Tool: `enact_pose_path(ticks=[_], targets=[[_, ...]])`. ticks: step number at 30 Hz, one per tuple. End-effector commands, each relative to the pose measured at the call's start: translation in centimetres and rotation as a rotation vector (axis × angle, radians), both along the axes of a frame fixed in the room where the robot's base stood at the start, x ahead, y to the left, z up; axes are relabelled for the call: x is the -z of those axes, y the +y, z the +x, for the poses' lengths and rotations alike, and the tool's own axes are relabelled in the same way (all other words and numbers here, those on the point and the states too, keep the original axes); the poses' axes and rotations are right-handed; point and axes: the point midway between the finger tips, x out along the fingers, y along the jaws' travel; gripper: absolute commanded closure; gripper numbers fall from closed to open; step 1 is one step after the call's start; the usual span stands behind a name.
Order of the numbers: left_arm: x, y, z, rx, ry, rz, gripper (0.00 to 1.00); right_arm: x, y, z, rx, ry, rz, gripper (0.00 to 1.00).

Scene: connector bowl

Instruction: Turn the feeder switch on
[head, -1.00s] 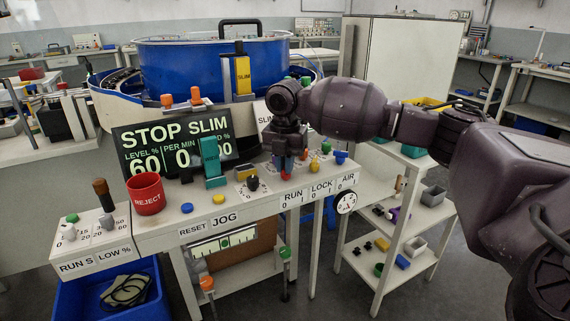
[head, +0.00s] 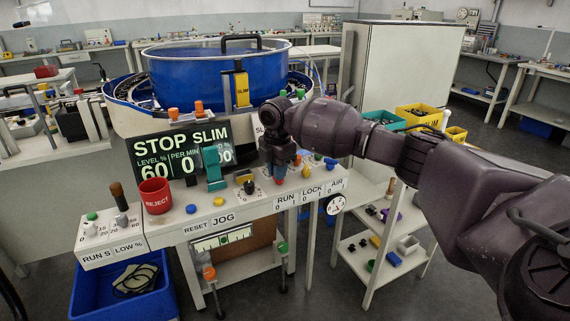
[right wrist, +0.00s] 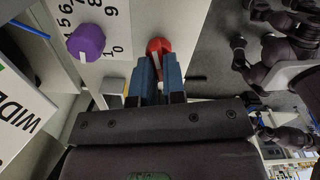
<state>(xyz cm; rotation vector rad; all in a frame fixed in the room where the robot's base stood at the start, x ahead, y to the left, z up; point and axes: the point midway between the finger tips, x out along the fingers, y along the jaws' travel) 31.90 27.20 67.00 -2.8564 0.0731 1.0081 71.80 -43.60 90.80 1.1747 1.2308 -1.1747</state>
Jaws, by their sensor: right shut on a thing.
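The console (head: 160,236) shows labels RUN, LOCK and AIR, each with 0 and 1. The red switch knob (right wrist: 158,46) sits above the RUN label (head: 286,200). My right gripper (head: 279,174) comes down on this knob from above, its blue fingers (right wrist: 157,72) shut around it. The fingers hide much of the knob in the head view, so its exact angle is hard to tell there. The display (head: 178,156) reads STOP SLIM, level 60 and 0 per minute. My left gripper is not in view.
Yellow (head: 307,171) and blue (head: 331,164) knobs stand close to the right of the gripper, and a black-knobbed dial (head: 249,187) to its left. A purple knob (right wrist: 86,41) shows in the wrist view. The blue feeder bowl (head: 190,78) rises behind. A red REJECT cup (head: 155,196) stands at left.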

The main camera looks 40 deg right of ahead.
Motion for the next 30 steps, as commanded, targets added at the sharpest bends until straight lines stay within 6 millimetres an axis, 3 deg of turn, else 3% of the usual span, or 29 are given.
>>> enact_pose_path(ticks=[1,9,24,30], targets=[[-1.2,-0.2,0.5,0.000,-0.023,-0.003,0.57,-1.0,0.1,0.0,0.043,-0.009,0.003,1.00],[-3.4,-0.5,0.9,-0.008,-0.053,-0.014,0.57,-0.8,0.1,0.1,0.300,-0.005,0.004,1.00],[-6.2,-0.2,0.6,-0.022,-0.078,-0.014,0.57,-0.4,0.0,0.3,0.765,0.000,0.003,1.00],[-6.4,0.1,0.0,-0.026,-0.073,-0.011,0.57,-0.2,-0.1,0.4,0.911,0.003,0.002,1.00]])
